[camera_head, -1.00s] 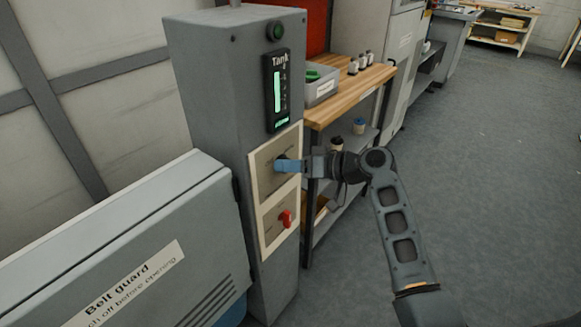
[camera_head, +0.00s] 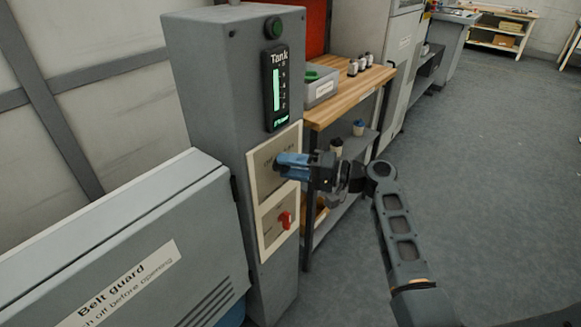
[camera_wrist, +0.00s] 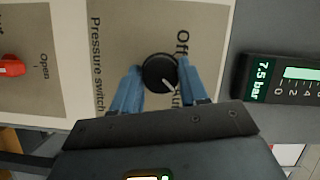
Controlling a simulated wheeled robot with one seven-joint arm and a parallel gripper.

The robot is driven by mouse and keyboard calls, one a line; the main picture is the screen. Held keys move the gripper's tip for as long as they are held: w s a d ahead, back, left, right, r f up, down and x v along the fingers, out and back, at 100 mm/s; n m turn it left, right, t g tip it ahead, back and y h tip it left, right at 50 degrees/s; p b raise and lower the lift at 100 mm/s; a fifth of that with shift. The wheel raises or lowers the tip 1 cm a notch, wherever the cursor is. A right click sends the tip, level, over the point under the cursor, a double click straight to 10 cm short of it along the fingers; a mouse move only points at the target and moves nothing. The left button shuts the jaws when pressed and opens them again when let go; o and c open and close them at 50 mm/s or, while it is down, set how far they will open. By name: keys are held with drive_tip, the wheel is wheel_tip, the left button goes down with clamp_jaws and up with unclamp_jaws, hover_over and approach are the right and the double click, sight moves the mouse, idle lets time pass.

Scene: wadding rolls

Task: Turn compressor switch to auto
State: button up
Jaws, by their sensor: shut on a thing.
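The compressor's pressure switch is a round black knob (camera_wrist: 159,73) on a beige plate (camera_wrist: 120,25). In the wrist view, the blue fingers of my gripper (camera_wrist: 157,88) stand on either side of the knob, shut on it. In the head view, my gripper (camera_head: 282,166) is at the upper plate of the grey cabinet (camera_head: 215,110) and hides the knob.
A red handle (camera_head: 285,220) sits on the lower plate, marked "Open" in the wrist view. A tank gauge (camera_wrist: 290,80) reads 7.5 bar. The belt guard (camera_head: 120,250) stands left of the cabinet. A wooden-topped bench (camera_head: 345,95) stands behind my arm. The floor at right is clear.

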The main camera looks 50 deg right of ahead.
idle(0.4)
drive_tip(key=o, duration=1)
drive_tip(key=shift+o, duration=0.2)
drive_tip(key=b+v, duration=0.1)
drive_tip(key=v, duration=0.6)
drive_tip(key=shift+s+d, duration=0.15)
drive_tip(key=shift+s, duration=0.2)
drive_tip(key=shift+f, duration=0.1)
